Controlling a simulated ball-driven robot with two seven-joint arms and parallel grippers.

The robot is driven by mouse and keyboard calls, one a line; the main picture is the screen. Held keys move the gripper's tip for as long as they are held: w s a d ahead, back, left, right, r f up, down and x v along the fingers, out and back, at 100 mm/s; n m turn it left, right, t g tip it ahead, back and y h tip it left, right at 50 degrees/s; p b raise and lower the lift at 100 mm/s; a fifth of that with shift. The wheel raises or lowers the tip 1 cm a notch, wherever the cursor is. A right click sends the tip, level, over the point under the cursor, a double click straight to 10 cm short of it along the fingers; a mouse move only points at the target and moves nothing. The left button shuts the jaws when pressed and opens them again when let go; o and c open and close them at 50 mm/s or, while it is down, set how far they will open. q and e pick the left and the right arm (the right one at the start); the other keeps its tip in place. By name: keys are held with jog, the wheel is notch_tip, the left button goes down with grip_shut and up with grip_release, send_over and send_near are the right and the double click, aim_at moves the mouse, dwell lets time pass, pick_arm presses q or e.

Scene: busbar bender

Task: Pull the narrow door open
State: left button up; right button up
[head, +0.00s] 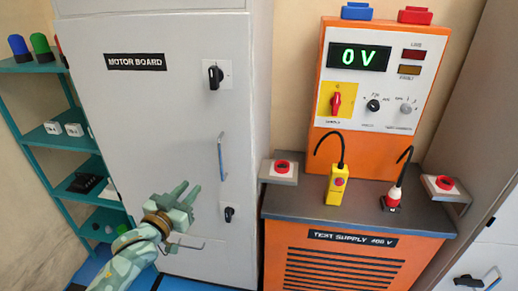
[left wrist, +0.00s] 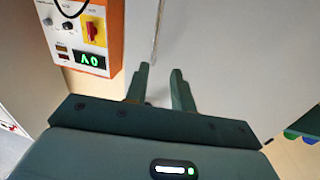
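The grey door (head: 150,120) labelled MOTOR BOARD fills the left middle of the head view and looks shut. I cannot tell for sure that it is the narrow door. It has an upright bar handle (head: 222,156), a black rotary switch (head: 215,76) above and a small black latch (head: 229,214) below. My left gripper (head: 190,189) is in front of the door, left of and below the bar handle. Its fingers are apart and empty. In the left wrist view my left gripper (left wrist: 159,75) points at the pale door, with the bar handle (left wrist: 157,35) beyond the fingertips. My right gripper is not in view.
An orange test supply (head: 355,100) with a grey top (head: 310,207) stands right of the door. A teal shelf (head: 62,140) with small parts stands at the left. A grey cabinet (head: 490,170) stands at the right edge.

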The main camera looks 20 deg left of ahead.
pick_arm(q)
jog(key=w+b, duration=0.1)
jog(key=w, duration=0.4)
jog(key=w+b, duration=0.1)
jog(key=w, duration=0.5)
jog(key=w+b, duration=0.1)
jog(key=w, duration=0.4)
jog(key=shift+w+d+r, duration=0.1)
jog(key=shift+w+r, duration=0.15)
jog(key=shift+r, duration=0.1)
grip_shut()
